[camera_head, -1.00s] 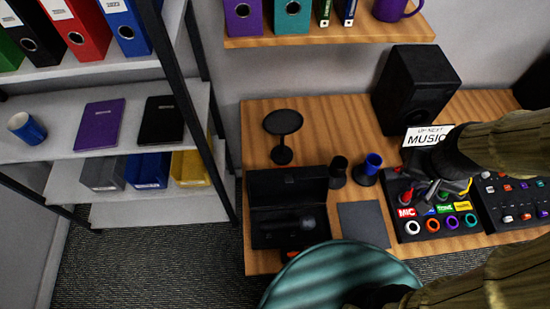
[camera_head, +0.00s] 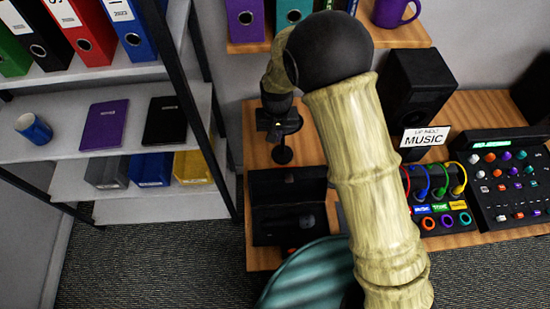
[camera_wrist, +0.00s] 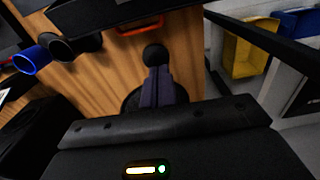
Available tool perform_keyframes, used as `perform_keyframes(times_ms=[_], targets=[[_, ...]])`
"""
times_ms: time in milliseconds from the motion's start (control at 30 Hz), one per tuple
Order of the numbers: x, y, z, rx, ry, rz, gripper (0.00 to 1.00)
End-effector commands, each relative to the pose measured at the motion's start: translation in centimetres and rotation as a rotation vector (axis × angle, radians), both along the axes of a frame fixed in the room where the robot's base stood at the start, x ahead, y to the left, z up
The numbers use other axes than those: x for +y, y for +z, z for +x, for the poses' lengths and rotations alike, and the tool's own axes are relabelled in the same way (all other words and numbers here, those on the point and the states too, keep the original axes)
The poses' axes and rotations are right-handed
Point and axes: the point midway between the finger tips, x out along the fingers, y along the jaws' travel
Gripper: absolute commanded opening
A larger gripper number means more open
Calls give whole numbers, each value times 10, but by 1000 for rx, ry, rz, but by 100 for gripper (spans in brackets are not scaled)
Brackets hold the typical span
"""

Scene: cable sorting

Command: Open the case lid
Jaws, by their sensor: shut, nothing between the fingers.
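The black case (camera_head: 262,222) lies at the front left of the desk in the head view. A panel with a small latch (camera_head: 290,179) stands along its back and looks like the lid, raised. A dark round thing (camera_head: 307,222) shows in the lower part, and an orange handle is at the front. In the wrist view the case's dark edge and orange handle (camera_wrist: 140,27) show at the top. My gripper (camera_head: 277,132) is behind the case, over the black round stand (camera_head: 282,155), and apart from the case. Its fingers (camera_wrist: 157,72) are together and empty.
My arm crosses the desk and hides part of its middle. A mixer with coloured cables (camera_head: 436,190) and a control panel (camera_head: 505,185) are at the right. A speaker (camera_head: 412,100) and "MUSIC" sign (camera_head: 425,137) stand behind. A teal chair (camera_head: 300,280) is in front.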

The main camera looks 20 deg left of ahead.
Motion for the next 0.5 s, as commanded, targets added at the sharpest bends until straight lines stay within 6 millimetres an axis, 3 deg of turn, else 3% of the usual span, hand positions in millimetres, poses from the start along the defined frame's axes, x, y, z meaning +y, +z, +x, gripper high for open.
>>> perform_keyframes(times_ms=[100, 500], targets=[[8, -4, -3, 1, 10, -4, 0], [6, -9, -3, 2, 9, -4, 0]])
